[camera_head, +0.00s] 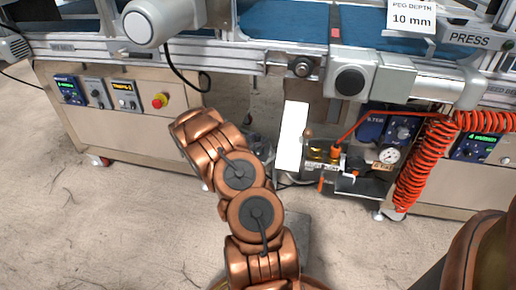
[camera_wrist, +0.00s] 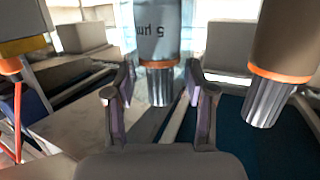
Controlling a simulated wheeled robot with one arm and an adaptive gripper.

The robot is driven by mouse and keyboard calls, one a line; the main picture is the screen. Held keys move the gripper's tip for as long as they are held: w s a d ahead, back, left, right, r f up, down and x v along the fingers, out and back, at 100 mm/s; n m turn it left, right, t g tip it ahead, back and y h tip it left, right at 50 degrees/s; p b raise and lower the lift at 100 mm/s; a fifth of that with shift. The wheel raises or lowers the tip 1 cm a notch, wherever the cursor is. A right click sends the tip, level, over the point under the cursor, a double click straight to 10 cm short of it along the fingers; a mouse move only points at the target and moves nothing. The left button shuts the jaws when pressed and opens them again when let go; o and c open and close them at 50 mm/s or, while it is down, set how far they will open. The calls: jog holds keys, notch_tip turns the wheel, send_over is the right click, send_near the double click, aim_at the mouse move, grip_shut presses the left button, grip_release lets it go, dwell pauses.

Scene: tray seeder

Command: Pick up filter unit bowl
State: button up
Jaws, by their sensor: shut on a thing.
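In the wrist view the filter unit bowl (camera_wrist: 160,35) hangs at top centre. It is a clear bluish cylinder with upside-down "5 µm" lettering, an orange ring and a dark ribbed lower end. My gripper (camera_wrist: 157,84) has one finger on each side of it and is shut on it. The bowl's upper end is cut off by the frame. A second, brownish unit (camera_wrist: 290,40) with an orange ring and ribbed end hangs to its right, apart from my fingers. In the head view my gripper and the held bowl are hidden behind my copper arm.
In the head view a pressure gauge (camera_head: 388,155) and orange coiled hose (camera_head: 425,160) are right of my arm. A white panel (camera_head: 292,136) stands close beside it. A red emergency button (camera_head: 159,100) is on the left cabinet (camera_head: 140,135). Open floor lies at lower left.

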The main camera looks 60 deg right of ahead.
jog(key=c, duration=0.4)
jog(key=shift+c, duration=0.2)
jog(key=shift+r, duration=0.1)
